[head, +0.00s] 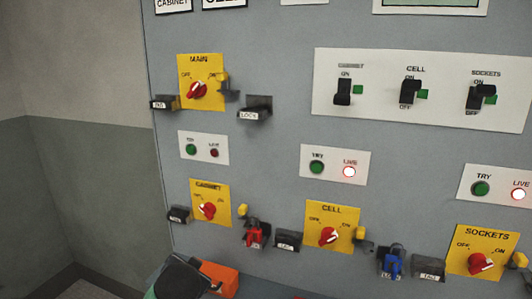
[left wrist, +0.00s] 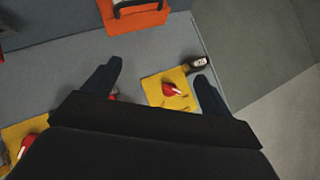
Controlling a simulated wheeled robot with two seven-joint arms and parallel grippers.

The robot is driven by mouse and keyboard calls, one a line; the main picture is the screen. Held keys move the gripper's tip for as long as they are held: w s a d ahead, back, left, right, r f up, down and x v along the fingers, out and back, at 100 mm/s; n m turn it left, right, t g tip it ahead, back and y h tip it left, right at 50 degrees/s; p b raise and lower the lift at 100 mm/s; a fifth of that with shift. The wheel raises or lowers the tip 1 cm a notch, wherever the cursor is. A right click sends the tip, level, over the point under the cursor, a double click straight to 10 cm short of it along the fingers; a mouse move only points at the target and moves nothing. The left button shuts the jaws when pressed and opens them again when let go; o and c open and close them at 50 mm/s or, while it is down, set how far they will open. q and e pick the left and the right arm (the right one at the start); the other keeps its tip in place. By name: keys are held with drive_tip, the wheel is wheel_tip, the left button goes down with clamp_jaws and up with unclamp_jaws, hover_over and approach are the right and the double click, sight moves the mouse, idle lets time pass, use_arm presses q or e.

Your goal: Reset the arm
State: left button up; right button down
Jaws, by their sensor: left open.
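My left gripper (left wrist: 156,72) is open and empty in the left wrist view, its dark fingers either side of the yellow CABINET plate with a red knob (left wrist: 170,90). In the head view, a dark part of my left arm (head: 180,280) shows at the bottom edge, below the CABINET switch (head: 208,210); its fingers cannot be made out there. The CABINET knob's white pointer leans toward OFF. A red padlock (head: 255,233) hangs right of that plate. My right gripper is not in view.
The grey panel (head: 270,80) also carries the MAIN (head: 198,89), CELL (head: 328,235) and SOCKETS (head: 480,261) switches. A blue padlock (head: 392,264) hangs between the last two. An orange box (head: 221,278) sits low beside my arm. Left of the panel is bare wall (head: 80,180).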

use_arm(q)
drive_tip(key=s+d+f+n+g+h, duration=0.1)
drive_tip(key=s+f+g, duration=0.2)
drive_tip(key=s+f, duration=0.6)
drive_tip(key=s+d+f+n+g+h, duration=0.1)
drive_tip(key=s+f+g, duration=0.2)
drive_tip(key=s+f, duration=0.6)
drive_tip(key=s+d+f+n+g+h, duration=0.1)
drive_tip(key=s+f, duration=0.8)
drive_tip(key=s, duration=0.9)
drive_tip(key=shift+d+n+g, duration=0.4)
drive_tip(key=shift+d+g, duration=0.2)
drive_tip(key=shift+g, duration=0.4)
drive_tip(key=shift+f, duration=0.1)
